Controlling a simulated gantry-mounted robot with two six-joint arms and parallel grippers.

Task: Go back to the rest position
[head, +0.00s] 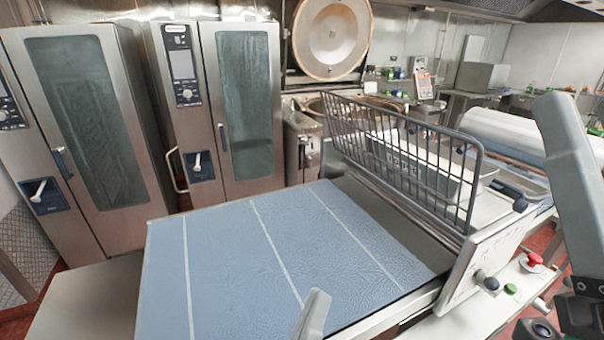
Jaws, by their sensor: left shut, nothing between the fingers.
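My left gripper (313,316) shows only in part at the bottom edge of the head view, as a pale grey piece in front of the blue-topped sheeter table (225,250). It is shut and nothing shows in it. My right arm comes down the right edge, with a dark joint at the lower right corner. No fingers of my right gripper are in view. The task names no object to handle.
A wire guard (400,155) stands upright across the machine, beside a white roll (515,130). A red button (535,259) sits at the right. Two steel ovens (240,90) stand behind left. A kettle with raised lid (333,38) is at the back. The blue surface is clear.

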